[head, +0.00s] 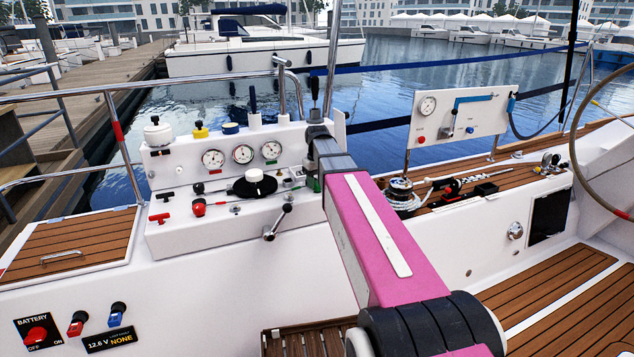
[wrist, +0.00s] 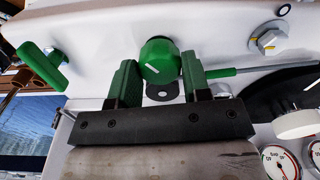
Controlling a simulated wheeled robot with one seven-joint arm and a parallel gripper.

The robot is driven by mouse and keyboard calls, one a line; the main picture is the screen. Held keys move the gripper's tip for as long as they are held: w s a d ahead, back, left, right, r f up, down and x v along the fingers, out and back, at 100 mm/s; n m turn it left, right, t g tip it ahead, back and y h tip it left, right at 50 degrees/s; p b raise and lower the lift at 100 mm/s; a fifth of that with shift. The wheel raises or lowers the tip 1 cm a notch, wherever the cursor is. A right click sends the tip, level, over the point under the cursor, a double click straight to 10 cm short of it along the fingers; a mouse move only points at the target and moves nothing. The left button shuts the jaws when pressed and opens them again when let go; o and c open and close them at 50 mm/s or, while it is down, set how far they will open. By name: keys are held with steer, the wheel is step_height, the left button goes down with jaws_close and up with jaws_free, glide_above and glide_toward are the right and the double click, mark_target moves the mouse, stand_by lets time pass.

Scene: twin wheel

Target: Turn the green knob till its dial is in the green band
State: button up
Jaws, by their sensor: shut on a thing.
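The green knob (wrist: 159,60) is on the white panel, with a pale pointer line on its face. My gripper (wrist: 159,76) has its green-padded fingers on both sides of it and is shut on it. In the head view my gripper (head: 313,183) is at the right end of the panel, and the knob is mostly hidden there. Three round gauges are on the panel: left (head: 213,158), middle (head: 243,154) and right (head: 271,150). Two gauges show partly in the wrist view (wrist: 280,161). Their needles are too small to read surely, and which one belongs to the knob is unclear.
A green lever (wrist: 40,65) and a grey knob (wrist: 268,40) flank the green knob. A black disc with a white knob (head: 254,175) and a metal crank handle (head: 278,221) are left of my gripper. A second panel (head: 459,117) stands to the right.

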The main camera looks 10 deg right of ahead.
steer(key=m, duration=0.5)
steer(key=shift+m, duration=0.3)
steer(key=m, duration=0.5)
stand_by(0.4)
steer(key=o, duration=0.9)
step_height(320, 180, up, 11)
steer(key=shift+f, duration=0.1)
stand_by(0.3)
